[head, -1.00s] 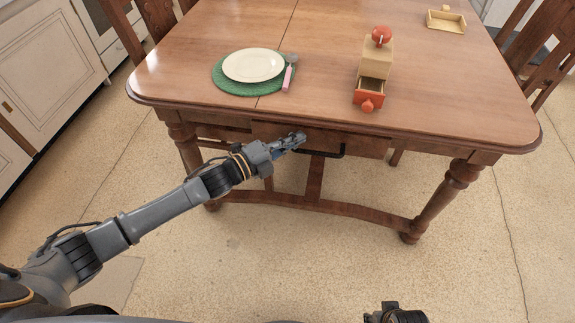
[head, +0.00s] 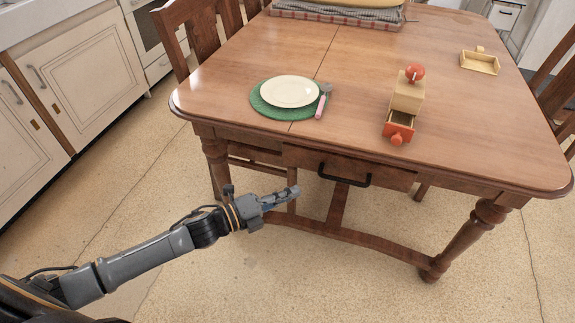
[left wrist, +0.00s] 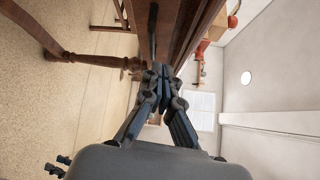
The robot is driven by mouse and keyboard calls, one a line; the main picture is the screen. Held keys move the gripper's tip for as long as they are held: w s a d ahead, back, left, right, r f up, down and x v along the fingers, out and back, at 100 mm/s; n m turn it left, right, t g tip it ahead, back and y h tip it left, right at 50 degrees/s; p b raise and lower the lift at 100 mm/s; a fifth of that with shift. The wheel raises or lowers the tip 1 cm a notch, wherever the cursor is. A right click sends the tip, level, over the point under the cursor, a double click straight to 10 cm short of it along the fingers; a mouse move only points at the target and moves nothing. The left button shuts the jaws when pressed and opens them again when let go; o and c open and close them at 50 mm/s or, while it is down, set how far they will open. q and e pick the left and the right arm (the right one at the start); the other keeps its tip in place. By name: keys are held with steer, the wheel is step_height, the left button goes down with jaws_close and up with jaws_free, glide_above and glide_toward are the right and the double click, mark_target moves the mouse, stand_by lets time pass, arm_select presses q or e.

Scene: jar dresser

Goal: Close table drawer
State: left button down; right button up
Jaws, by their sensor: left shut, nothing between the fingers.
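The wooden table (head: 370,103) has a drawer (head: 393,178) under its front edge, with a black bar handle (head: 345,180). My left gripper (head: 294,192) is shut and empty, below and left of the handle in the head view, apart from the drawer. In the left wrist view its fingers (left wrist: 160,72) meet, with the dark handle (left wrist: 152,32) and the table's side beyond them. My right gripper is out of view.
Chairs (head: 195,30) flank the table. Floor in front is open; cabinets stand left.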

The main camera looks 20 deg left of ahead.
arm_select(q)
step_height(320, 180, down, 2)
steer(key=d+m+y, duration=0.1)
steer(key=m+y, duration=0.2)
steer(key=m+t+y, duration=0.4)
steer(key=t+y, duration=0.1)
steer(key=y, duration=0.4)
glide_toward(283, 147)
steer(key=w, duration=0.9)
steer(key=shift+w+d, duration=0.1)
steer(key=shift+w, duration=0.25)
steer(key=shift+s+r, duration=0.1)
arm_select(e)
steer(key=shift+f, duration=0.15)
